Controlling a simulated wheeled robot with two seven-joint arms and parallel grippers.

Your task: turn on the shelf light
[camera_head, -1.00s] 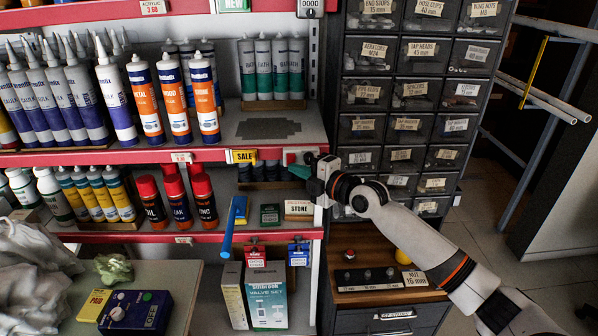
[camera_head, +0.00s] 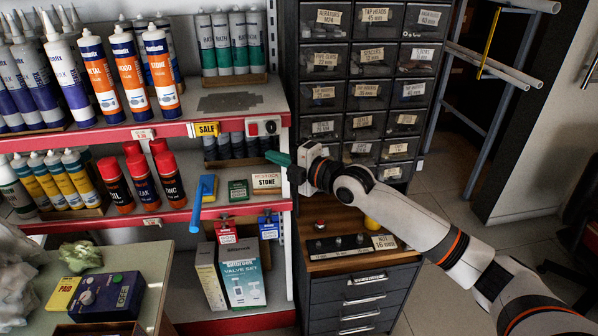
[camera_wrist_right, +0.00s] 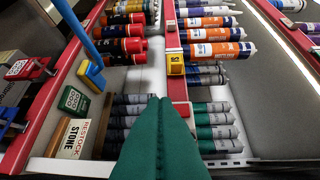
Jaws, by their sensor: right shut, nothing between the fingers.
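A small pale switch box (camera_head: 262,127) with red on it sits on the red front edge of the shelf, just right of the yellow SALE tag (camera_head: 206,129). I cannot tell from its face whether it is on. My right gripper (camera_head: 270,156) has green fingers, shut and empty, just below the switch box in the head view and pointing left toward the shelves. In the right wrist view the closed green fingertips (camera_wrist_right: 160,101) lie in front of the shelf edge and hide part of it; the SALE tag (camera_wrist_right: 176,66) shows just beyond them. My left gripper is not in view.
Cartridges (camera_head: 148,68) stand above the red edge; spray cans (camera_head: 140,175), a blue-handled brush (camera_head: 203,200) and a RESTOCK STONE card (camera_head: 266,182) are below. A drawer cabinet (camera_head: 365,95) stands right of the shelf.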

